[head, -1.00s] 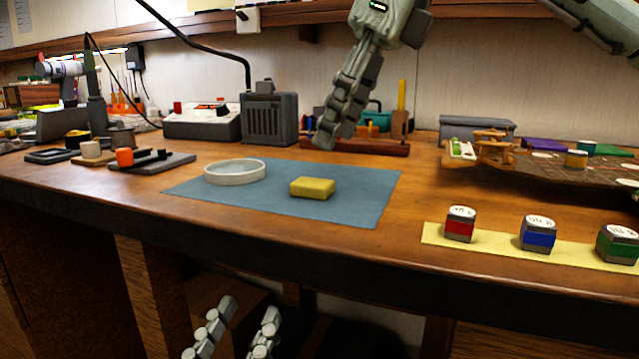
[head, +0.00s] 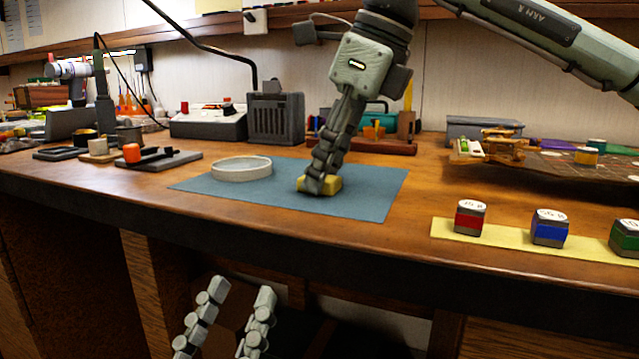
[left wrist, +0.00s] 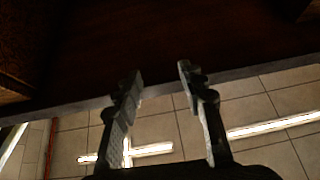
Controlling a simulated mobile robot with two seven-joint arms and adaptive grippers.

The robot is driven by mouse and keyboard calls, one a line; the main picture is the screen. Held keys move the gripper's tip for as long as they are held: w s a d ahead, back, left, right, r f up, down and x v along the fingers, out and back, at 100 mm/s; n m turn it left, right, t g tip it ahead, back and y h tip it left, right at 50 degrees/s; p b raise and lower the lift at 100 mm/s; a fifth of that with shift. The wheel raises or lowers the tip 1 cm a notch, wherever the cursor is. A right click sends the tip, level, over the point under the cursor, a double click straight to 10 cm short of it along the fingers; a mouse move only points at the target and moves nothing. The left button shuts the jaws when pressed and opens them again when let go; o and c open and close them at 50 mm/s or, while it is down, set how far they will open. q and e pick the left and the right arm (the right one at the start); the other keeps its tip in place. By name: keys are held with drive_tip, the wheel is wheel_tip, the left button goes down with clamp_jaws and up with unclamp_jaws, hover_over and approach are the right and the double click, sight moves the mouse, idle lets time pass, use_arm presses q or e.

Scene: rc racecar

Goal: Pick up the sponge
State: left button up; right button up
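The yellow sponge (head: 334,184) lies on the blue mat (head: 372,198) on the bench. My right gripper (head: 314,186) points down at it from above, and its fingertips cover the sponge's middle and near side. The fingers are seen edge-on, so whether they are open or closed on the sponge cannot be told. My left gripper (head: 242,288) is below the bench's front edge, away from the sponge. Its two fingers stand apart with nothing between them, as the left wrist view (left wrist: 158,85) also shows.
A round white dish (head: 241,170) sits on the mat left of the sponge. A wooden rack (head: 380,146) stands behind the mat. Red (head: 470,218), blue (head: 549,229) and green (head: 627,239) pots stand on a yellow strip at right. The mat's right part is clear.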

drive_tip(key=shift+c, duration=0.6)
drive_tip(key=shift+r, duration=0.15)
drive_tip(key=shift+r, duration=0.25)
wheel_tip(320, 180, up, 4)
drive_tip(key=shift+f+p, duration=0.1)
drive_tip(key=shift+p, duration=0.5)
drive_tip(key=shift+a+r, duration=0.25)
drive_tip(key=shift+a, duration=0.2)
drive_tip(key=shift+a+r, duration=0.2)
drive_tip(key=shift+a, duration=0.25)
use_arm(q)
drive_tip(key=w+a+f+g+y+p, duration=0.1)
drive_tip(key=f+g+y, duration=0.1)
drive_tip(key=f+g, duration=0.2)
drive_tip(key=w+a+f+g+y+p, duration=0.1)
drive_tip(key=a+f+g+y, duration=0.1)
drive_tip(key=f, duration=0.7)
drive_tip(key=shift+w+f+g, duration=0.4)
drive_tip(key=shift+g, duration=0.5)
use_arm(e)
drive_tip(key=a+r, duration=0.5)
drive_tip(key=a, duration=0.4)
drive_tip(key=shift+w+a+r, duration=0.25)
drive_tip(key=shift+a, duration=0.15)
use_arm(q)
drive_tip(key=shift+a, duration=0.1)
